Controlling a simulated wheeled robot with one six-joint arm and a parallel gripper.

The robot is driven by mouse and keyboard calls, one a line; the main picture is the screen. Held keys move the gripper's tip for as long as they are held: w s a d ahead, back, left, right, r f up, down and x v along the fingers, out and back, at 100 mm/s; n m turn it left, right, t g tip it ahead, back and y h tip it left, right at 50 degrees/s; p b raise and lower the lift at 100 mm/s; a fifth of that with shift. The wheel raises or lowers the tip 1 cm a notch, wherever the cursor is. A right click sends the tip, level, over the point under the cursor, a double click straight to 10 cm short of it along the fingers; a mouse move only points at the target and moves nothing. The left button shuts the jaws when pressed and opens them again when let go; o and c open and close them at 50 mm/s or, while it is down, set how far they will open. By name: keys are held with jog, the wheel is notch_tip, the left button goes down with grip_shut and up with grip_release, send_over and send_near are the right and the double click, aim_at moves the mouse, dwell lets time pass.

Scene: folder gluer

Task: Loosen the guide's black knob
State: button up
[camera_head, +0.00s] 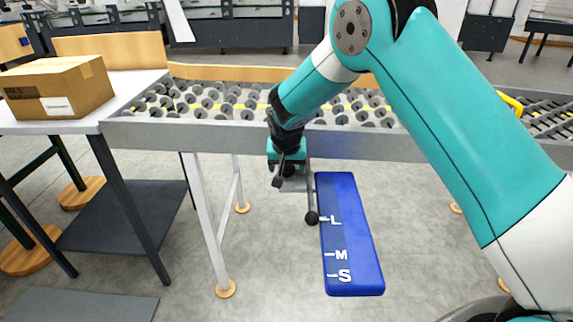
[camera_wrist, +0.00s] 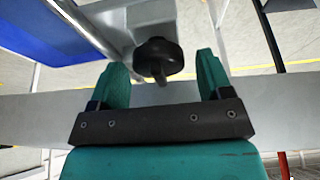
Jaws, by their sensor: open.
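The black knob (camera_wrist: 158,57) shows in the wrist view, round with a short stem toward me. It lies between the two teal fingers of my gripper (camera_wrist: 161,66), with a gap visible on both sides. My gripper is open and holds nothing. In the head view my gripper (camera_head: 287,160) is in front of the conveyor's rail, left of the blue scale plate (camera_head: 348,230) marked L, M and S. A dark ball on a thin rod (camera_head: 312,217) is beside the L mark; I cannot tell whether it is the same knob.
The grey conveyor rail (camera_head: 190,135) runs across behind my gripper, with rollers beyond it. A cardboard box (camera_head: 62,86) stands on the white table (camera_head: 118,95) at left. A grey bracket (camera_wrist: 98,20) is close to the knob.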

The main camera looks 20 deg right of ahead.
jog(key=shift+c, duration=0.2)
jog(key=c, duration=0.8)
